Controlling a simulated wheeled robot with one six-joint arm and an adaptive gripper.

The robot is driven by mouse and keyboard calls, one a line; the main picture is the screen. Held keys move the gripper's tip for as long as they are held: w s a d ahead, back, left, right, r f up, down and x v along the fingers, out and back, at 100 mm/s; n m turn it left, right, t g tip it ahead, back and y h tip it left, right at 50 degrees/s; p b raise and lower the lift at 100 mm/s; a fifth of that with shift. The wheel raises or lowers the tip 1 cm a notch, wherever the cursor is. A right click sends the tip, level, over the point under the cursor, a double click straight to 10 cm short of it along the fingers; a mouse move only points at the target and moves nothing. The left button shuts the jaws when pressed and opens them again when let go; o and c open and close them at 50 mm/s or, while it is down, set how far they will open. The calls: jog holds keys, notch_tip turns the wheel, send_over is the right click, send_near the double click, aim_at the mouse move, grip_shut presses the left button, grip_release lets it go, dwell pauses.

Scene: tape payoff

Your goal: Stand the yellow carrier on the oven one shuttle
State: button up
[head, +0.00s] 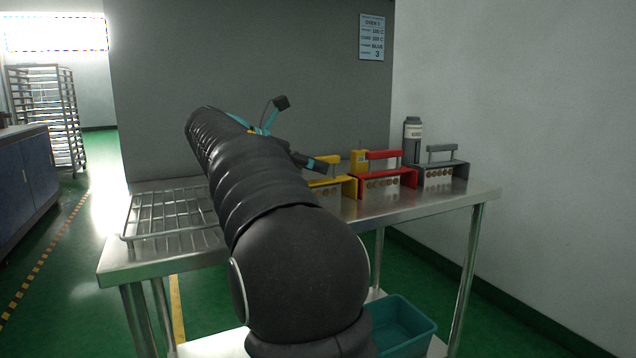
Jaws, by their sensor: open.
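The yellow carrier (347,188) stands on the steel table, left of a red carrier, with a row of round copper-coloured parts along its front. My arm hides its left part. My gripper (318,164), black with teal marks, is open at the carrier's upper part; whether it touches the carrier I cannot tell. A wire rack (160,222), apparently the shuttle, lies on the left end of the table, and its visible part is empty. My arm covers its right side. A large grey cabinet (260,60) with an "OVEN 1" sign (372,37) stands behind the table.
The red carrier (388,178) and a grey carrier (445,172) stand to the right. A yellow block (359,160) and a grey bottle (412,138) stand behind them. A teal bin (403,325) sits below the steel table (410,213). The table's front strip is bare.

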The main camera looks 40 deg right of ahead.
jog(key=shift+s+d+f, duration=0.15)
jog(key=shift+d+f, duration=0.05)
jog(key=shift+d, duration=0.45)
jog(key=shift+c, duration=0.3)
grip_shut()
jog(key=shift+r, duration=0.1)
jog(key=shift+r, duration=0.5)
notch_tip(320, 180, up, 4)
jog(key=shift+s+f+p, duration=0.15)
jog(key=shift+f+p, duration=0.1)
jog(key=shift+p, duration=0.55)
jog(key=s+d+r, duration=0.1)
jog(key=s+r, duration=0.5)
jog(key=s, duration=0.5)
jog(key=shift+d+r, duration=0.15)
jog(key=shift+d, duration=0.25)
